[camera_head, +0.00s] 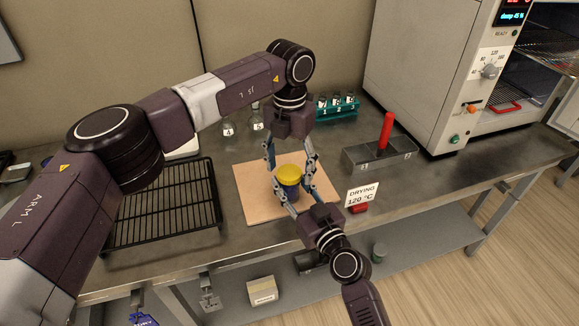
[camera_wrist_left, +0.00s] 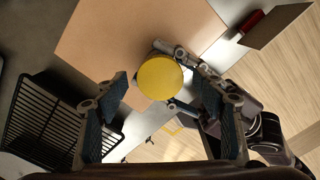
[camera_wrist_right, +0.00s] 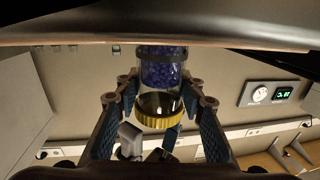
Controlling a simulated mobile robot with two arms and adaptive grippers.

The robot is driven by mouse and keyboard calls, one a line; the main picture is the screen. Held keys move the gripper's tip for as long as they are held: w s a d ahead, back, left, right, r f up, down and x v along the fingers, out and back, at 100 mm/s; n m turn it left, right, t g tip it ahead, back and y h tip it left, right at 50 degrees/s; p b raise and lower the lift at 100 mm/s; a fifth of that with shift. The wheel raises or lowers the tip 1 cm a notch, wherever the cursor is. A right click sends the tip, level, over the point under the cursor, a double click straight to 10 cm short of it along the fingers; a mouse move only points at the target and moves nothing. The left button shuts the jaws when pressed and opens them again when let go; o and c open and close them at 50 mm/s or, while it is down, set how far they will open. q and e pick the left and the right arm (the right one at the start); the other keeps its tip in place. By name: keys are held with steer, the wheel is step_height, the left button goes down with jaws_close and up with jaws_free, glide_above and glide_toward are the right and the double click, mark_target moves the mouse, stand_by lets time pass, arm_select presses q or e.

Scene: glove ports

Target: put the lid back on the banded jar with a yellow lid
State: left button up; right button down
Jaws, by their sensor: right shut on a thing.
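The banded jar (camera_head: 289,190) stands upright on a tan board, with blue beads inside and a dark band, as the right wrist view (camera_wrist_right: 162,70) shows. Its yellow lid (camera_head: 290,173) sits on its top; I cannot tell how firmly. The lid also shows from above in the left wrist view (camera_wrist_left: 160,78). My right gripper (camera_head: 295,188) reaches in from the front right and is shut on the jar's body. My left gripper (camera_head: 290,163) points down over the jar, its fingers open and spread on either side of the lid, apart from it.
The tan board (camera_head: 253,200) is otherwise bare. A black wire rack (camera_head: 165,205) lies to the left. A grey block with a red handle (camera_head: 380,155), a drying sign (camera_head: 362,194) and an oven (camera_head: 425,75) stand to the right. A teal vial rack (camera_head: 337,108) and flasks are behind.

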arm_select(q)
step_height(320, 180, up, 12)
stand_by(0.6)
arm_select(e)
steer(key=c, duration=1.2)
jaws_free()
steer(key=v, duration=1.2)
